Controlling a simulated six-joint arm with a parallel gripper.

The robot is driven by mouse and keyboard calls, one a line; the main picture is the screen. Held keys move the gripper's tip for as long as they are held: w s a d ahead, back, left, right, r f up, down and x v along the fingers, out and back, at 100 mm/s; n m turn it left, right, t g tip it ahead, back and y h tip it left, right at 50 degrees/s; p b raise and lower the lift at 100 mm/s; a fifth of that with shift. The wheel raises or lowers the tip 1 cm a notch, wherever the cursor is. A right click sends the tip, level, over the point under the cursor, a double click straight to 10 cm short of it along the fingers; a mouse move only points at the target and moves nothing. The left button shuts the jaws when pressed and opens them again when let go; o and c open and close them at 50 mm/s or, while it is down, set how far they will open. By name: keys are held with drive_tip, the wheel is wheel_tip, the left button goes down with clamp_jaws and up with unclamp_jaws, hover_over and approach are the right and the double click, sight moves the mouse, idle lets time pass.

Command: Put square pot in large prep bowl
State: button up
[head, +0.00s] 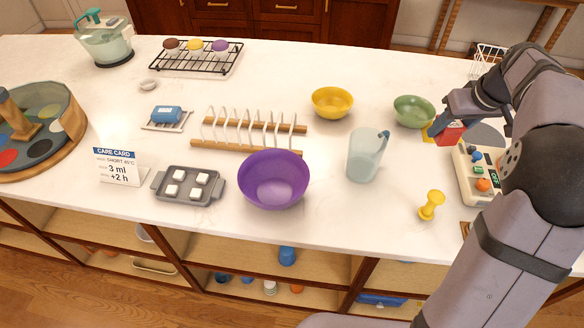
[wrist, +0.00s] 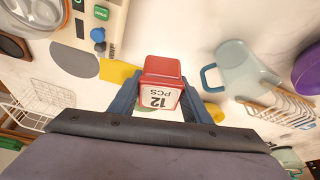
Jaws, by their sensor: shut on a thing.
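My gripper (wrist: 160,92) is shut on a small red square pot (wrist: 162,68) with a white face printed "12 PCS". In the head view the red square pot (head: 451,134) shows at my gripper (head: 445,126), held above the counter at the right, just right of the green bowl. The large prep bowl is the purple bowl (head: 273,181) at the front middle of the counter; it looks empty and stands well left of my gripper. Only an edge of the purple bowl (wrist: 309,70) shows at the right of the wrist view.
A pale blue jug (head: 364,156) stands between my gripper and the purple bowl. A yellow bowl (head: 332,102), a green bowl (head: 412,111) and a wooden rack (head: 250,128) are nearby. A control panel (head: 474,176) lies beneath my arm.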

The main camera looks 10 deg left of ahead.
drive_tip(key=r, duration=0.2)
drive_tip(key=shift+a+r, duration=0.2)
drive_tip(key=shift+r, duration=0.1)
drive_tip(key=a+n+y+p, duration=0.1)
drive_tip(key=a+n, duration=0.3)
drive_tip(key=a, duration=0.8)
drive_tip(key=n+g+y+p, duration=0.2)
drive_tip(key=n+g+p, duration=0.15)
drive_tip(key=n, duration=0.75)
hover_over(269, 191)
drive_tip(key=d, duration=0.1)
drive_tip(key=shift+g, duration=0.45)
drive_tip(key=shift+d+f+p, duration=0.15)
drive_tip(key=shift+f+p, duration=0.35)
drive_tip(key=shift+f, duration=3.25)
drive_tip(key=shift+d+f+p, duration=0.1)
drive_tip(key=shift+f+p, duration=0.4)
drive_tip(key=shift+f, duration=3.45)
drive_tip(key=shift+f+b, duration=0.2)
drive_tip(key=shift+b, duration=0.15)
